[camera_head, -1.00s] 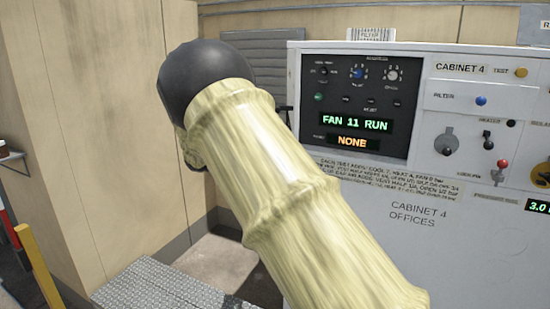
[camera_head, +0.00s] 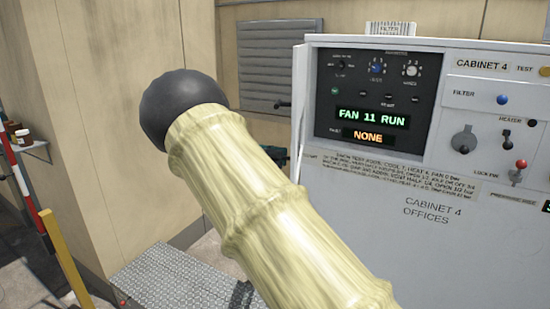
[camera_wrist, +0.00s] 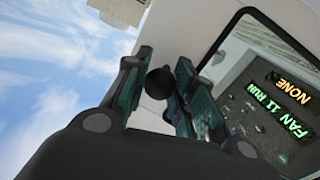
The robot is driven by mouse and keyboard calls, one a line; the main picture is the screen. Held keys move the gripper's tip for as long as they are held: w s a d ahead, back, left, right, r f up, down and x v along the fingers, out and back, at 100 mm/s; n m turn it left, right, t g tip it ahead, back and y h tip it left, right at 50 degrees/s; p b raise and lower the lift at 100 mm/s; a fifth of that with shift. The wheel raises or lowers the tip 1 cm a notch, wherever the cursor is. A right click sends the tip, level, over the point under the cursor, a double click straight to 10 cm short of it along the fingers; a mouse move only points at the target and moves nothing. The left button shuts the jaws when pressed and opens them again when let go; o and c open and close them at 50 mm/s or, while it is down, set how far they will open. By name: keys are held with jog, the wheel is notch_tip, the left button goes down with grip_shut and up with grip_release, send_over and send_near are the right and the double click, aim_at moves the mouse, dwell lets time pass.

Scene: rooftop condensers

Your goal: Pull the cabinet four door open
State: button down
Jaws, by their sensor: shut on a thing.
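Cabinet 4 (camera_head: 430,245) is a white cabinet on the right in the head view. Its dark display panel (camera_head: 385,92) reads FAN 11 RUN and NONE. My arm hides most of my gripper in the head view. I cannot tell how far the door stands open.
A beige wall (camera_head: 110,110) stands close on the left, with a louvred vent (camera_head: 280,65) behind. A ribbed metal step (camera_head: 175,275) lies low in front. A yellow post (camera_head: 67,258) and a red-white pole (camera_head: 25,190) stand at the far left.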

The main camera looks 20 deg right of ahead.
jog(key=c, duration=1.1)
grip_release()
jog(key=shift+d+r, duration=0.1)
jog(key=shift+c, duration=0.2)
